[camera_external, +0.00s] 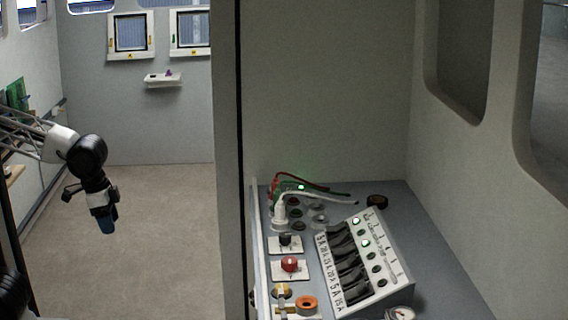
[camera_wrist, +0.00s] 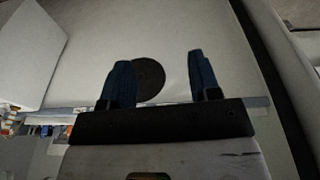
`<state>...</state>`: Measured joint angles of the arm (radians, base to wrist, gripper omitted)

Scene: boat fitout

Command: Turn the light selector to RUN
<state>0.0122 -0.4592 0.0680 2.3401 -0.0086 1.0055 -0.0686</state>
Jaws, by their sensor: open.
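On the grey console (camera_external: 440,262) at the lower middle, a black knob (camera_external: 285,239) and a red knob (camera_external: 289,264) each sit on a white plate. No RUN marking is legible, so I cannot tell which control is the light selector. My gripper (camera_external: 107,222) hangs at the left over the floor, pointing down, well apart from the console. In the wrist view, its two blue fingers (camera_wrist: 162,75) are spread with nothing between them. A dark round disc (camera_wrist: 151,76) shows behind the left finger.
A sloped switch panel (camera_external: 362,262) with black rockers and green lights stands right of the knobs. Red and dark cables lie behind them. A tall grey partition (camera_external: 226,150) stands between my gripper and the console. The floor (camera_external: 165,230) is clear.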

